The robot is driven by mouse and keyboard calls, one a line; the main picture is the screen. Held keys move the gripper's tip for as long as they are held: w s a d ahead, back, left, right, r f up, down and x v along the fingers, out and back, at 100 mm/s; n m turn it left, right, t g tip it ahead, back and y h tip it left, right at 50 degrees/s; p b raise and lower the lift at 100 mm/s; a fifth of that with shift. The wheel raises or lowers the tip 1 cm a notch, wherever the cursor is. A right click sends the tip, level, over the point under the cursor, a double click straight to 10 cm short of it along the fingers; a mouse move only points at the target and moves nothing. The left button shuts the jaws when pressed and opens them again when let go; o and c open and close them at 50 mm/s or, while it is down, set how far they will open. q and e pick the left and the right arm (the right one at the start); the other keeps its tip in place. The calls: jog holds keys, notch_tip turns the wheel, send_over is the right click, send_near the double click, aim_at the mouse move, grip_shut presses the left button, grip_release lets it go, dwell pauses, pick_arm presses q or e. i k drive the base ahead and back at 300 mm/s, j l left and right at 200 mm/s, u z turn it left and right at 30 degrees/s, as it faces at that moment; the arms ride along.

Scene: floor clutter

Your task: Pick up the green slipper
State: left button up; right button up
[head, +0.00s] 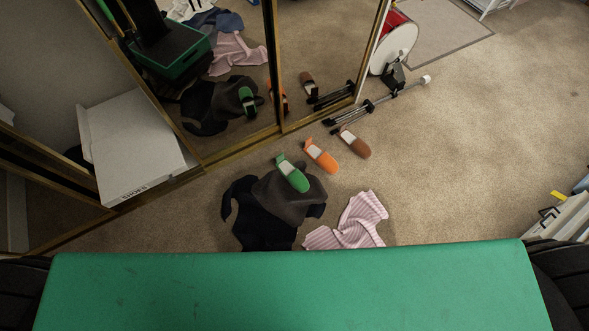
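The green slipper (294,175) has a white inside. It lies on a dark grey garment (300,205) on the carpet, in the middle of the head view, tilted with its toe toward the lower right. An orange slipper (320,157) and a brown slipper (355,143) lie beside it to the right. Neither of my grippers shows in the head view, so their state is hidden.
A black garment (250,222) and a pink striped shirt (352,225) lie nearby. Carpet at right (470,150) is clear. A green surface (290,290) fills the front.

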aim_at(292, 173)
jog(key=i+l+u, duration=0.25)
jog(key=i+l, duration=0.15)
jog(key=l, duration=0.25)
jog(key=i+l+u, duration=0.15)
jog(key=l, duration=0.2)
jog(key=i+l+u, duration=0.3)
jog(key=l, duration=0.45)
jog(key=i+l+u, duration=0.1)
jog(key=l, duration=0.3)
jog(key=i, duration=0.1)
